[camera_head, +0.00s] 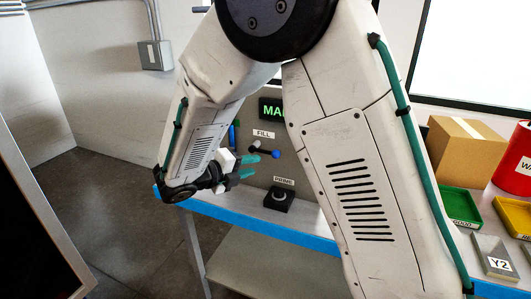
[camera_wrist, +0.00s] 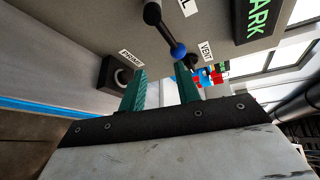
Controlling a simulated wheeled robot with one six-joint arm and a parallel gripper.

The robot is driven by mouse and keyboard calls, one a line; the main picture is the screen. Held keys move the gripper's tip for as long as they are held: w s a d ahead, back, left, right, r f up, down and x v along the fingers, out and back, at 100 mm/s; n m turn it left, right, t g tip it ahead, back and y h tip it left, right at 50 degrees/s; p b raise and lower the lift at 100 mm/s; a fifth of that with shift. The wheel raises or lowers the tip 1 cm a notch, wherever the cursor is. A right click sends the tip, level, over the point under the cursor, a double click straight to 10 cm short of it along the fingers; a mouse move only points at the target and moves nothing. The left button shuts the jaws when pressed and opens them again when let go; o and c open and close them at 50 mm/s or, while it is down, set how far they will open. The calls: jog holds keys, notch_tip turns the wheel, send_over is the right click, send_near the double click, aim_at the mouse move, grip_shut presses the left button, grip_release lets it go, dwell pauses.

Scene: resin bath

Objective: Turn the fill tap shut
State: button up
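The fill tap (camera_head: 264,149) is a dark lever with a blue ball end, on the grey panel below the FILL label (camera_head: 263,133). In the wrist view the tap (camera_wrist: 165,30) runs from a dark hub at the top down to the blue ball. My gripper (camera_head: 254,165) has teal fingers and is open and empty, left of and just below the tap in the head view. In the wrist view the gripper (camera_wrist: 162,69) has its right fingertip close below the blue ball, which is not between the fingers. I cannot tell if they touch.
A black PRIME unit (camera_head: 279,198) with a round knob sits below the tap. The blue-edged bench (camera_head: 262,231) holds a cardboard box (camera_head: 462,152) and bins (camera_head: 458,207) at right.

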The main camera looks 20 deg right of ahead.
aim_at(264, 152)
jog(key=w+d+n, duration=0.1)
jog(key=d, duration=0.1)
jog(key=w+d+n, duration=0.1)
jog(key=d+n, duration=0.1)
jog(key=w+d+n+t, duration=0.1)
jog(key=w+d, duration=0.1)
jog(key=d, duration=0.1)
jog(key=shift+d+r, duration=0.1)
jog(key=shift+r, duration=0.15)
grip_shut()
